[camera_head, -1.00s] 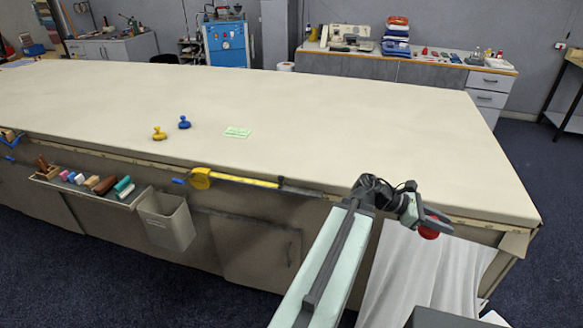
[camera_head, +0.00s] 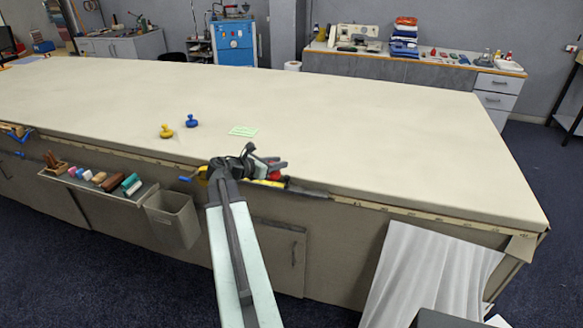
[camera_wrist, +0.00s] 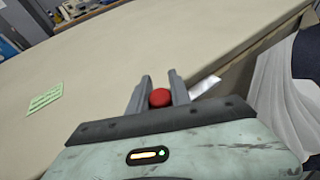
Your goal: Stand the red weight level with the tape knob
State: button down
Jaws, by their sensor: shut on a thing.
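My gripper (camera_head: 274,164) is shut on the red weight (camera_head: 276,175), near the table's front edge. In the wrist view the red weight (camera_wrist: 160,98) sits between the two fingers, with pale tabletop around it. The yellow tape (camera_head: 263,183) runs along the front edge, just below my gripper in the picture. Its rounded yellow case (camera_head: 202,173) is partly hidden by my arm. A small blue knob (camera_head: 185,179) sticks out at its left end. A yellow weight (camera_head: 166,131) and a blue weight (camera_head: 192,121) stand upright on the table.
A green note (camera_head: 243,131) lies on the table; it also shows in the wrist view (camera_wrist: 45,97). A shelf of brushes (camera_head: 100,182) and a grey bin (camera_head: 172,217) hang on the front. White cloth (camera_head: 430,270) hangs at the right. The tabletop's right half is clear.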

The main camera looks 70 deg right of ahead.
jog(key=shift+w+a, duration=0.1)
jog(key=shift+w, duration=0.45)
jog(key=s+d, duration=0.1)
jog(key=d, duration=0.4)
jog(key=d+f+b, duration=0.1)
jog(key=d, duration=0.4)
jog(key=s+d, duration=0.1)
jog(key=d, duration=0.4)
jog(key=shift+s+d+f, duration=0.1)
jog(key=shift+s+f, duration=0.1)
jog(key=shift+s, duration=0.1)
jog(key=f+b, duration=0.2)
jog(key=b, duration=0.1)
jog(key=f+b, duration=0.1)
jog(key=f, duration=0.1)
jog(key=shift+d, duration=0.3)
jog(key=shift+s+r, duration=0.1)
jog(key=shift+r, duration=0.1)
jog(key=shift+f, duration=0.15)
jog(key=c, duration=1.2)
grip_release()
